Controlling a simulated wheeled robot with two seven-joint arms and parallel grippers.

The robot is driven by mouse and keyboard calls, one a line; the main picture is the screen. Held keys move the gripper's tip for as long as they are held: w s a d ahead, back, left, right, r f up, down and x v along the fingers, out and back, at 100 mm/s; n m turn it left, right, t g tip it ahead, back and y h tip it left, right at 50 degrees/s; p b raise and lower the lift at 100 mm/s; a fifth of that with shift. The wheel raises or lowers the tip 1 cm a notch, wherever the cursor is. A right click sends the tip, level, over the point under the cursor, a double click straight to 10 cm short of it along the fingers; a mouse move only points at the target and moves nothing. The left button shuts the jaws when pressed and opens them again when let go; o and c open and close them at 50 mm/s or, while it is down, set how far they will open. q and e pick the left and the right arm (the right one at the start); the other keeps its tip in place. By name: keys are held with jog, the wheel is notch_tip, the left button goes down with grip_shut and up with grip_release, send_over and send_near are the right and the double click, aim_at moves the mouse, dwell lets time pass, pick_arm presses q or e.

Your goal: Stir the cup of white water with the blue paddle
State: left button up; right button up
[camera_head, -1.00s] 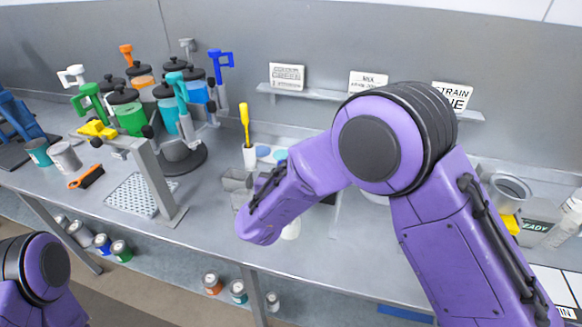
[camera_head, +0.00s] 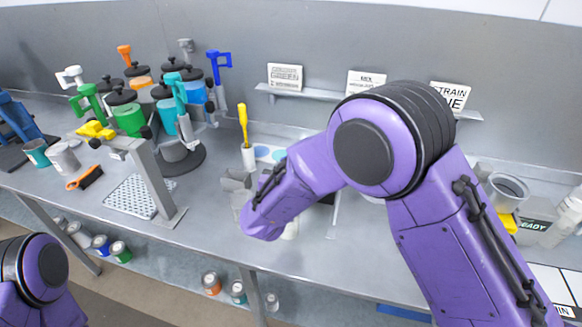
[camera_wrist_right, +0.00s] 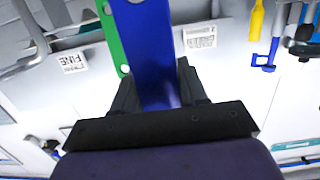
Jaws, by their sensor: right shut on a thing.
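My right gripper (camera_wrist_right: 157,80) is shut on the blue paddle (camera_wrist_right: 146,35), a flat blue bar that runs up between its fingers in the right wrist view. A green strip (camera_wrist_right: 112,38) lies along the bar's left edge. In the head view the right gripper and the held paddle are hidden behind my purple right forearm. A small white vessel (camera_head: 290,230) shows partly below that forearm. I cannot tell whether it is the cup of white water, and its contents are hidden. My left gripper is out of view; only part of my left arm shows at lower left.
Several drums with coloured contents (camera_head: 128,112) and agitator handles crowd the left of the bench. A metal stand (camera_head: 155,180) is in front of them. A yellow-handled tool (camera_head: 243,125) stands upright in a white holder. Grey cups (camera_head: 236,180) sit left of my forearm. Signs (camera_head: 285,77) line the back shelf.

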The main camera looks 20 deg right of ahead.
notch_tip(320, 180, up, 15)
jog(key=shift+s+f, duration=0.15)
dwell(0.9)
